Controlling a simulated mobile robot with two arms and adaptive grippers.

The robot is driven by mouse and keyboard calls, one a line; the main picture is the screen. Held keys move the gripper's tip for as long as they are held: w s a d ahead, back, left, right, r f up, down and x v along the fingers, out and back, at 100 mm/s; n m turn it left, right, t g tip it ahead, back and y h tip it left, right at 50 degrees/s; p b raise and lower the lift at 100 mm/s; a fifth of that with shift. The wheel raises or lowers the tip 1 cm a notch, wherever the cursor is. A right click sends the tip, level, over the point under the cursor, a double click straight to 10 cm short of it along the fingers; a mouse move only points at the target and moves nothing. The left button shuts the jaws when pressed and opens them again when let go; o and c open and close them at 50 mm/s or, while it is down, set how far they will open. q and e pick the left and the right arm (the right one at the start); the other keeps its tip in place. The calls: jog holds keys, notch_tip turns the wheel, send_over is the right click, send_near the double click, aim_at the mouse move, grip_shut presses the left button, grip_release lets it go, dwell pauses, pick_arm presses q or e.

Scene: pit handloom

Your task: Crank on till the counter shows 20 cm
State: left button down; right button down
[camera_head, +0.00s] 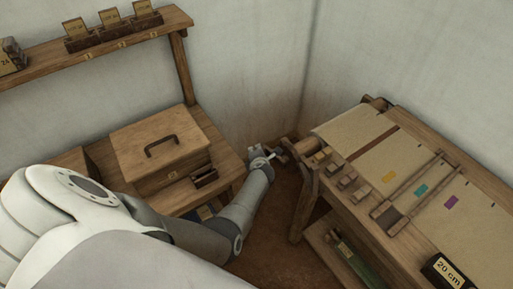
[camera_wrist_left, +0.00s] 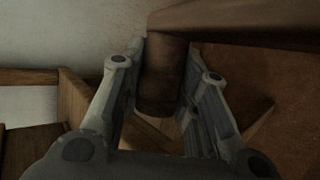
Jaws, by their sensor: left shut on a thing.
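My left gripper (camera_head: 268,160) reaches to the left end of the loom table. It is shut on the crank handle (camera_head: 283,150), next to the wooden roller (camera_head: 314,144). In the left wrist view the fingers (camera_wrist_left: 165,95) stand on both sides of the brown, round crank handle (camera_wrist_left: 162,80). A small dark block with a pale plate (camera_head: 450,272) reads "20 cm" at the lower right, on the loom's near edge. My right gripper is not in view.
A wooden chest (camera_head: 150,150) with a dark handle stands on a side table left of the loom. A wall shelf (camera_head: 110,52) holds several small card holders. A wooden frame (camera_head: 410,195) lies across the cloth. Bare floor (camera_head: 270,215) lies between the tables.

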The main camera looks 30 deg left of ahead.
pick_arm(q)
jog(key=shift+d+f, duration=0.1)
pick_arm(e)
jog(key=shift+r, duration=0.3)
pick_arm(q)
jog(key=c, duration=1.1)
grip_release()
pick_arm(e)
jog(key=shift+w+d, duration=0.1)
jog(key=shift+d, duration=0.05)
